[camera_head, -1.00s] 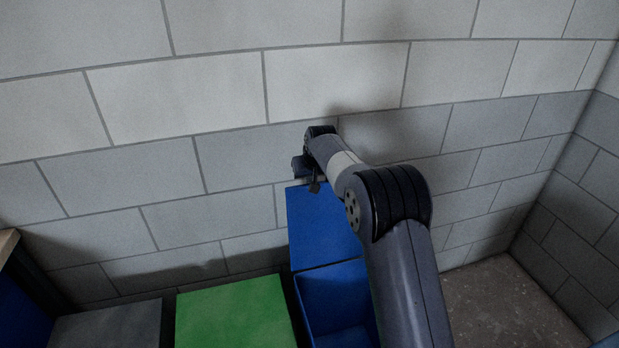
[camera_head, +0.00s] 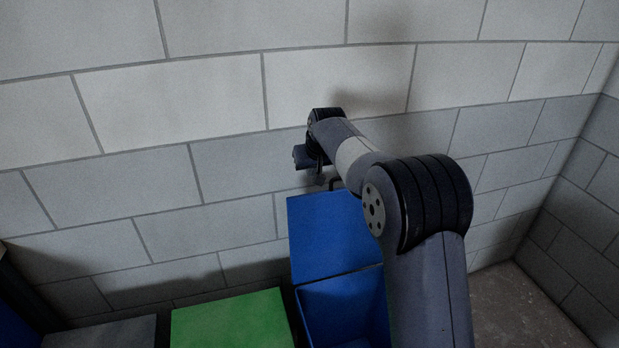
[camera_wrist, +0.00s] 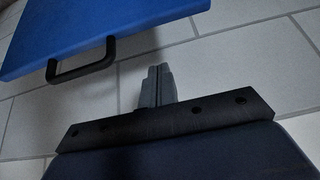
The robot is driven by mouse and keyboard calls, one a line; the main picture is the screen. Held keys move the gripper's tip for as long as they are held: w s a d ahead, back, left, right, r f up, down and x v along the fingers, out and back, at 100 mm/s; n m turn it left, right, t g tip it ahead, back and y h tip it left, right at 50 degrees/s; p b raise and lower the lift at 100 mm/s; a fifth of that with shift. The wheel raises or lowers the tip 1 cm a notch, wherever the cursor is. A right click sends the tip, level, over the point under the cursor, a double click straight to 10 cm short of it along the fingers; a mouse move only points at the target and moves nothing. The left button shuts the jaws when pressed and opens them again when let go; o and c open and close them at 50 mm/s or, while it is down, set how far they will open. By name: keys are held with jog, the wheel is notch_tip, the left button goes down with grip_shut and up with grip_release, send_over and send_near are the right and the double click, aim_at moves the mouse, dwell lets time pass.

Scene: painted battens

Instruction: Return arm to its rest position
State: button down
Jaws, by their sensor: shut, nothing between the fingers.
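My arm reaches up from the bottom right of the head view, over a blue bin (camera_head: 341,310) with its blue lid (camera_head: 330,235) raised against the wall. My gripper (camera_head: 320,181) is at the arm's far end, above the lid's top edge and close to the wall; its fingers are small and dark there. In the wrist view my gripper (camera_wrist: 157,72) has its two grey fingers together with nothing between them. The raised lid (camera_wrist: 100,28) and its black handle (camera_wrist: 82,62) are at the upper left there, apart from the fingers.
A grey block wall (camera_head: 170,100) stands behind everything. A green lid or box top (camera_head: 232,322) and a grey one (camera_head: 100,333) are left of the blue bin. Bare floor (camera_head: 515,305) is open at the lower right, beside a side wall.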

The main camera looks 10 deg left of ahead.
jog(key=shift+v, duration=1.3)
jog(key=shift+s+f, duration=0.1)
